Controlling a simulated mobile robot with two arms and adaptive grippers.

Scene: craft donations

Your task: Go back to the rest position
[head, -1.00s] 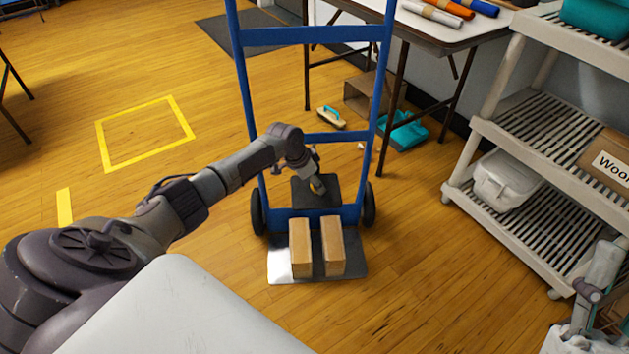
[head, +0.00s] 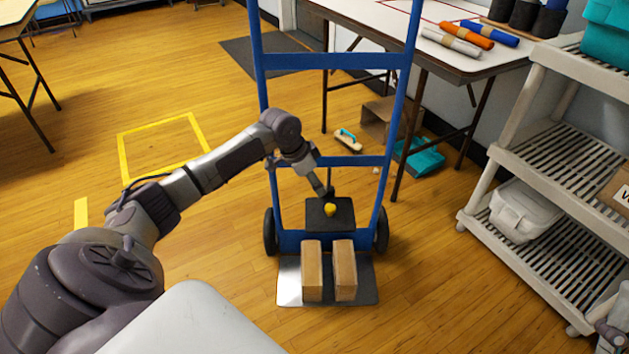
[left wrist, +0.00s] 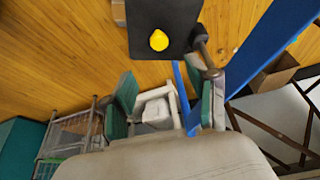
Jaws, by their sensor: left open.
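My left gripper (head: 326,190) is open and empty, above and behind the lower part of the blue hand truck (head: 334,61). In the left wrist view its two green-padded fingers (left wrist: 167,100) are spread apart. A small yellow object (head: 330,209) sits on a dark square surface (head: 345,222) just below the gripper. The yellow object (left wrist: 159,40) also shows in the left wrist view, clear of the fingers.
Two brown blocks (head: 312,270) stand on the truck's metal toe plate (head: 366,285). A grey shelf rack (head: 545,155) holding a white bin (head: 524,211) stands at right. A table (head: 440,30) with rolls is behind. Open wooden floor lies left, with a yellow taped square (head: 160,137).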

